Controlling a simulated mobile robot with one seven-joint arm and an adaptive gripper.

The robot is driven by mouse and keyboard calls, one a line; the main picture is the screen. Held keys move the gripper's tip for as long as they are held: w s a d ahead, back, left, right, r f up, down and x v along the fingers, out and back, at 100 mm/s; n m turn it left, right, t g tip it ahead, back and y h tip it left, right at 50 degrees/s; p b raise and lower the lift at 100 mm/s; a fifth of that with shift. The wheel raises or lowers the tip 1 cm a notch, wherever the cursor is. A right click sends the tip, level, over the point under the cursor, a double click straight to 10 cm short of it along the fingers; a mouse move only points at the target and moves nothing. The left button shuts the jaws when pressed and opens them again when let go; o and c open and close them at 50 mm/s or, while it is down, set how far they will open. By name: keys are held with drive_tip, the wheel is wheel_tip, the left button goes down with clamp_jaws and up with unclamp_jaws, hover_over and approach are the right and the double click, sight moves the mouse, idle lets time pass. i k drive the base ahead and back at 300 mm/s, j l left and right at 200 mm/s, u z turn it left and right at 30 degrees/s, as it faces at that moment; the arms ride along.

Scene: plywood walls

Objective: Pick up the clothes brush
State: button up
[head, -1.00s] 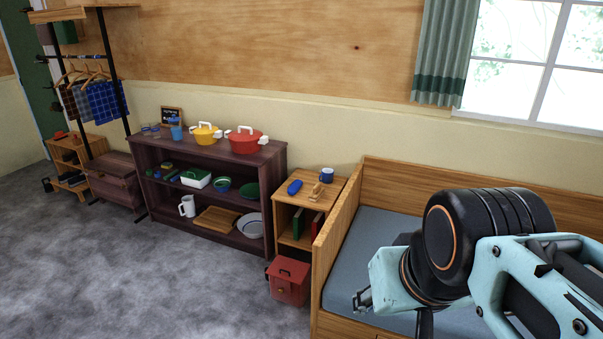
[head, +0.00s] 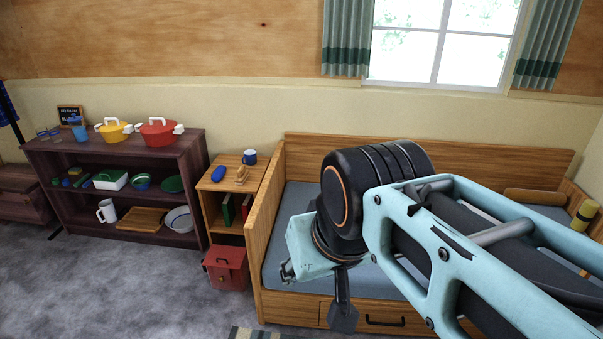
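On top of the small wooden side table (head: 215,187) is a small light-brown wooden object (head: 241,174). It may be the clothes brush, but it is too small to be sure. A blue rounded object (head: 218,175) lies to its left and a blue mug (head: 250,157) stands behind it. My gripper (head: 286,271) is at the lower middle, in front of the bed, to the right of and below the side table top in the picture. It is apart from the object. Its fingers are small and partly hidden by my wrist, so their opening is unclear.
The wooden bed (head: 263,215) stands right of the side table. A red bin (head: 226,268) is on the floor before the table. A dark shelf (head: 195,165) with pots and dishes stands left. The grey floor (head: 120,290) at the lower left is clear.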

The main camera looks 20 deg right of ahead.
sight(242, 175)
drive_tip(key=i+j+u, duration=0.15)
drive_tip(key=j+u, duration=0.15)
drive_tip(key=j, duration=0.15)
drive_tip(key=i+j+u, duration=0.25)
drive_tip(key=j, duration=0.2)
drive_tip(key=i+j+u, duration=0.15)
drive_tip(key=j+u, duration=0.15)
drive_tip(key=i+j+u, duration=0.25)
drive_tip(key=j, duration=0.2)
drive_tip(key=i+j, duration=0.2)
drive_tip(key=i, duration=0.3)
drive_tip(key=i+j, duration=0.25)
drive_tip(key=i, duration=0.25)
drive_tip(key=i+l+z, duration=0.1)
drive_tip(key=i+z, duration=0.4)
drive_tip(key=z, duration=0.2)
drive_tip(key=i+z, duration=0.3)
drive_tip(key=i+l+z, duration=0.1)
drive_tip(key=i+z, duration=0.8)
drive_tip(key=i+l+z, duration=0.45)
drive_tip(key=i+j, duration=0.05)
drive_tip(key=i, duration=0.05)
